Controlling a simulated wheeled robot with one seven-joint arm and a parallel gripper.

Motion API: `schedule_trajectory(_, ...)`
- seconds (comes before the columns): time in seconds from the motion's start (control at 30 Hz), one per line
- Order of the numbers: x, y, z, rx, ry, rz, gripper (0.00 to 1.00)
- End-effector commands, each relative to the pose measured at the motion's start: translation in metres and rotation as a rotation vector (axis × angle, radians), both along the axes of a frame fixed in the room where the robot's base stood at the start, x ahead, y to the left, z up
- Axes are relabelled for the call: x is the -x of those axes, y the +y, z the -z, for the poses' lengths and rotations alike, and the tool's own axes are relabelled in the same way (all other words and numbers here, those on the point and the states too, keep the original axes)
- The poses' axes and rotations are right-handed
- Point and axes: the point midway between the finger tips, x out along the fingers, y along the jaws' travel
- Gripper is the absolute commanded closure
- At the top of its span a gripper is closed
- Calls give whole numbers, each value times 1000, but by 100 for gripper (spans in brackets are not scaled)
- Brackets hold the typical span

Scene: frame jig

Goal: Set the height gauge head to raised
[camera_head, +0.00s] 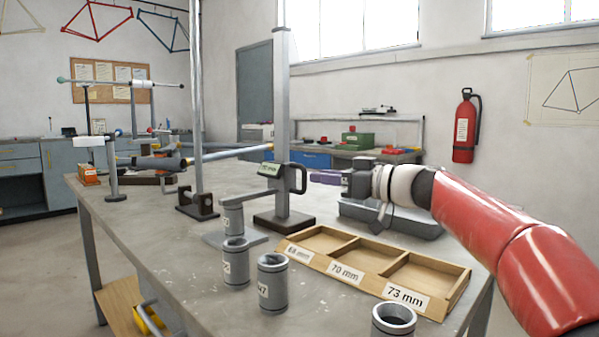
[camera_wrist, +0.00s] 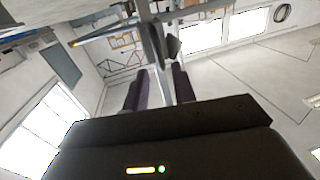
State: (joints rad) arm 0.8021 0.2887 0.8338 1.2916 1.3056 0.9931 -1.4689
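The height gauge has a grey upright column (camera_head: 282,100) on a dark base (camera_head: 284,219). Its head (camera_head: 281,181) sits low on the column, with a green label (camera_head: 267,168) and a dark loop handle (camera_head: 299,178) on its right side. A flat arm (camera_head: 250,197) reaches left from the head over a grey tube; whether they touch I cannot tell. My gripper (camera_head: 313,177) points left at the handle from just right of it. In the wrist view its purple fingers (camera_wrist: 160,70) are apart, with the column and dark handle (camera_wrist: 174,47) beyond them. I see nothing held.
A wooden tray (camera_head: 437,306) with three labelled compartments lies in front of the gauge, right of several grey tubes (camera_head: 272,282). A tall post (camera_head: 196,110) and frame jig parts stand behind left. The table's middle left (camera_head: 150,240) is clear.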

Motion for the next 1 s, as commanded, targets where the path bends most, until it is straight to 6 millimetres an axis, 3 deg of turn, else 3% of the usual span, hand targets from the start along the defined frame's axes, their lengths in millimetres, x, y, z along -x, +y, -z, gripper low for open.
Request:
schedule_trajectory(0.1, -11, 19, -3, -1, 2, -7, 73)
schedule_trajectory(0.33, -27, 43, -2, 1, -1, -4, 73)
schedule_trajectory(0.7, -31, 48, 0, 1, -1, 0, 73)
schedule_trajectory(0.9, -31, 48, 0, 1, -1, -1, 100)
schedule_trajectory(1.0, -31, 48, -1, 1, -1, -1, 100)
